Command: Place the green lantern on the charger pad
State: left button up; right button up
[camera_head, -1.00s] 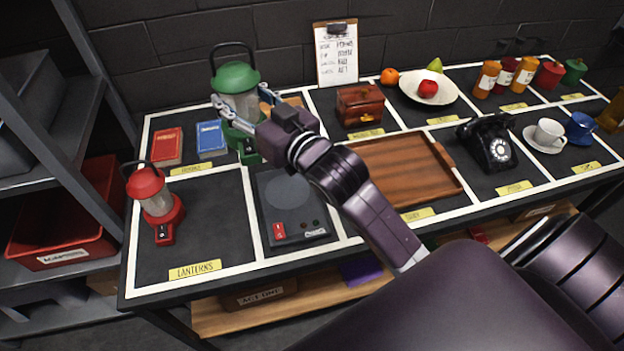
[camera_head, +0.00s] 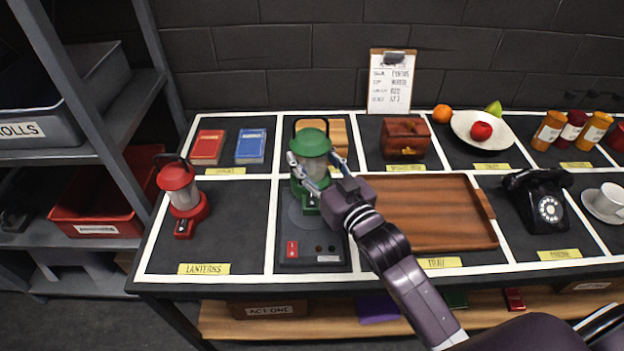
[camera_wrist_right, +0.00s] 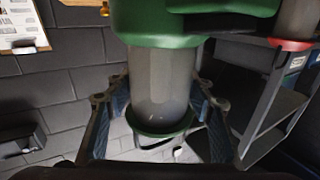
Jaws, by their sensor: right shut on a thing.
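The green lantern (camera_head: 315,143) is upright, with a clear cylinder between its green cap and base. My right gripper (camera_head: 314,172) is shut on its middle, and the wrist view shows the fingers on both sides of the clear cylinder (camera_wrist_right: 160,85). The lantern's base is over the back part of the dark charger pad (camera_head: 310,246), at its round grey disc (camera_head: 303,216). I cannot tell whether the base touches the disc. The pad has a red switch at its front left. My left gripper is not in view.
A red lantern (camera_head: 182,198) stands left of the pad in the lanterns cell. A wooden tray (camera_head: 430,212) lies just right of the pad, under my right arm. Red and blue books (camera_head: 250,146) and a wooden block (camera_head: 338,134) lie behind. A shelf (camera_head: 95,120) stands at left.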

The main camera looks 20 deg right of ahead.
aim_at(312, 178)
notch_tip(312, 178, down, 2)
jog(key=shift+f, duration=0.2)
notch_tip(312, 178, down, 3)
jog(key=shift+f, duration=0.45)
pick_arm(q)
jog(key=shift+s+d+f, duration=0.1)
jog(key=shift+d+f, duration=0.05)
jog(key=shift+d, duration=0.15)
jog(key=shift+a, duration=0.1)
pick_arm(e)
jog(key=shift+f, duration=0.1)
jog(key=o, duration=1.7)
jog(key=shift+f, duration=0.2)
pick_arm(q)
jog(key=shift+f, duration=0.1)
